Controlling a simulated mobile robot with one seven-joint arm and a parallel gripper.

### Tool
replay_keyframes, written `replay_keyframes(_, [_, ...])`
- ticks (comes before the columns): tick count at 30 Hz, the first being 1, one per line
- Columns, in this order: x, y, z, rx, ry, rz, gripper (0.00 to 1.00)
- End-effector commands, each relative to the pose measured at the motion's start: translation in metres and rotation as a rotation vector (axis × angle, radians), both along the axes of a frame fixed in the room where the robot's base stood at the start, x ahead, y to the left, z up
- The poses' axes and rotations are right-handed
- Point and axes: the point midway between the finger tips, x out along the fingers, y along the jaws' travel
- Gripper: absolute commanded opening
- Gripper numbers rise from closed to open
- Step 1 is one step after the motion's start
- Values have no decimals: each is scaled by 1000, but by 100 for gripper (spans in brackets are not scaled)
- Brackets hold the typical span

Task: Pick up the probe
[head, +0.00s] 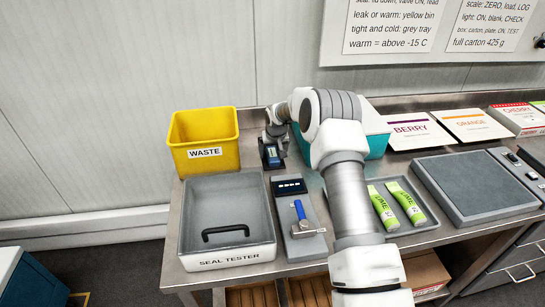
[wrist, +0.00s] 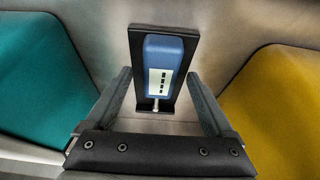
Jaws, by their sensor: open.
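The probe (wrist: 163,68) is a blue handheld unit with a pale display and a thin metal tip at its lower end. It sits in a black holder (wrist: 137,42) on the steel bench. In the head view the probe (head: 273,154) shows small, just right of the yellow bin. My gripper (wrist: 158,76) is open, its fingers apart on either side of the holder's lower part in the wrist view. I cannot tell how far the fingertips are above the probe. In the head view my gripper (head: 275,140) is over the holder, partly hiding it.
The yellow waste bin (head: 204,153) stands close left of the holder. A teal container (head: 377,146) stands close on its right, partly behind my arm. In front are the grey seal tester (head: 228,255), its valve panel (head: 292,220), and a grey tray (head: 425,222) with lime packs (head: 409,203).

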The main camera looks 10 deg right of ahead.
Motion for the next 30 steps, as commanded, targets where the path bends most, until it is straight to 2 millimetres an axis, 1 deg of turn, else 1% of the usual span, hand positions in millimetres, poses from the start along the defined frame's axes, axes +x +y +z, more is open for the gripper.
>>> replay_keyframes(17, [0,0,-2,0,0,0,88])
replay_keyframes(18, [0,0,-2,0,0,0,86])
replay_keyframes(20, [0,0,-2,0,0,0,75])
replay_keyframes(21, [0,0,-2,0,0,0,68])
replay_keyframes(26, [0,0,-3,0,0,0,39])
replay_keyframes(30, [0,0,-3,0,0,0,14])
